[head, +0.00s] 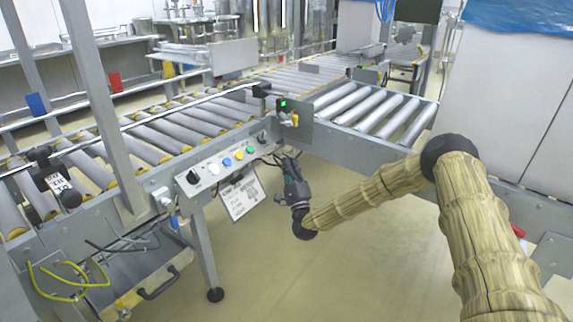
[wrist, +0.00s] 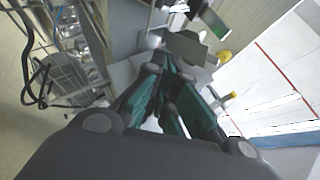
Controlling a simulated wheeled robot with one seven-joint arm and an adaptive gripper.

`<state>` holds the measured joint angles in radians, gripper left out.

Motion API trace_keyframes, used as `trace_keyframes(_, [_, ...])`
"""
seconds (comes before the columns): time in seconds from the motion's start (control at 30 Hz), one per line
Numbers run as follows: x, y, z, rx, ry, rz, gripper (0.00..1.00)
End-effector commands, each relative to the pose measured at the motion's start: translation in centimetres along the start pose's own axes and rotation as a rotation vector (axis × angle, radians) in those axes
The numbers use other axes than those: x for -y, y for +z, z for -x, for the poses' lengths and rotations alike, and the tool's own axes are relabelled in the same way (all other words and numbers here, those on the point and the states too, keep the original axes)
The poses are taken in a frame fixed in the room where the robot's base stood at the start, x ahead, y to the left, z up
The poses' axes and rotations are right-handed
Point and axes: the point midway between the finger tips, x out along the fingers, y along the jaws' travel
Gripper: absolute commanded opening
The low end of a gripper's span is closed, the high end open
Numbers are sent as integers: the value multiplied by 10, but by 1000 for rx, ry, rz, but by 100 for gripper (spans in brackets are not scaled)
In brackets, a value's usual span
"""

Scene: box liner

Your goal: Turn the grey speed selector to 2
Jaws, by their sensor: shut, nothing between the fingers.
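The sloping control panel (head: 225,165) is on the near side of the roller conveyor. It has a black rotary knob (head: 193,177) at its left end, and white, blue, yellow and green buttons. A small dark grey knob (head: 262,136) stands at its right end, and I take it for the speed selector. Its pointer and numbers are too small to read. My gripper (head: 284,161) is shut and empty, just right of and below that knob, apart from it. In the wrist view, my green-padded fingers (wrist: 166,80) come together, and the knob cannot be made out.
A sign with writing (head: 242,196) hangs below the panel. A grey bracket with a green-lit box (head: 283,104) rises behind my gripper. The conveyor side rail (head: 350,145) runs to the right. The floor (head: 375,245) before the panel is clear.

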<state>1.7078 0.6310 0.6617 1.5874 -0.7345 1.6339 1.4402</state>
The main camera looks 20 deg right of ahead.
Motion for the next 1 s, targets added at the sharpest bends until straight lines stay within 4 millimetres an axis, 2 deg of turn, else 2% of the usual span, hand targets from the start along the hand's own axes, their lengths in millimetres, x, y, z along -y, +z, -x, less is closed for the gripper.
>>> trace_keyframes(0.5, [-3,0,-83,1,0,2,0])
trace_keyframes(0.7, [-2,26,-88,1,1,0,0])
trace_keyframes(1.0, [-1,39,-92,-1,2,1,0])
